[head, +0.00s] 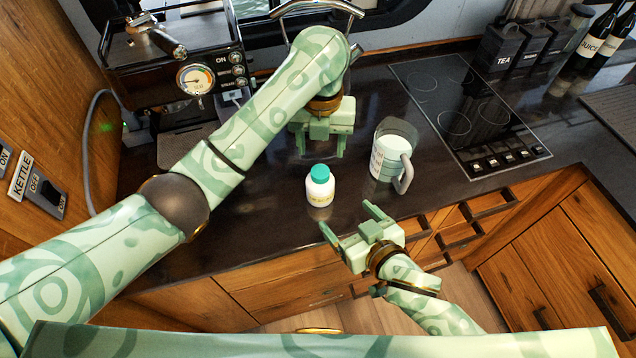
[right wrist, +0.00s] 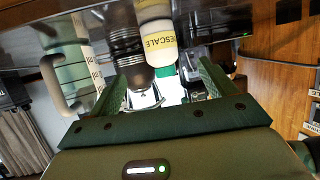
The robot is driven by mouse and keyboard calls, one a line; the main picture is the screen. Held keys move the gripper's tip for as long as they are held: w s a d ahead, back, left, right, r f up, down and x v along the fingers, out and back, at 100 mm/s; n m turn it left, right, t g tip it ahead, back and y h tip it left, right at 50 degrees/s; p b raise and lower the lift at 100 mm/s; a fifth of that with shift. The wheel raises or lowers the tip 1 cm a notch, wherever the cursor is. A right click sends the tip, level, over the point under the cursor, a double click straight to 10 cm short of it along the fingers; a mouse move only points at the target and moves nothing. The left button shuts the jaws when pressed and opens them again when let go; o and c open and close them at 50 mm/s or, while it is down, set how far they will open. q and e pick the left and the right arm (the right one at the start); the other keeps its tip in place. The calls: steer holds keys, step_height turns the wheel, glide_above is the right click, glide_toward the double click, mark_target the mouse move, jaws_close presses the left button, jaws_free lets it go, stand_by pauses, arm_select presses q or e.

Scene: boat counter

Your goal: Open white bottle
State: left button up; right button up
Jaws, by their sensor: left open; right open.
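The white bottle (head: 320,190) stands upright on the dark counter near its front edge, with its teal cap (head: 320,172) on. In the right wrist view the bottle (right wrist: 160,38) appears upside down, with a yellow label and its green cap below. My left gripper (head: 321,152) is open and empty, pointing down just behind the bottle, apart from it. My right gripper (head: 347,221) is open and empty in front of the bottle and slightly to its right, at the counter edge. Its fingers point toward the bottle, which is not between them in the head view.
A jug with a grey handle (head: 390,157) stands right of the bottle. A coffee machine (head: 195,75) is at the back left and a black cooktop (head: 465,110) at the right. Canisters (head: 500,45) and dark bottles (head: 603,35) stand at the back right. Counter left of the bottle is clear.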

mark_target(327, 195)
arm_select(q)
steer(key=shift+w+f, duration=0.1)
steer(key=shift+w, duration=0.05)
arm_select(e)
steer(key=x, duration=1.2)
steer(key=shift+w+f, duration=0.1)
steer(key=shift+w, duration=0.25)
steer(key=shift+w+a+f, duration=0.1)
steer(key=shift+a, duration=0.1)
steer(key=shift+c, duration=0.2)
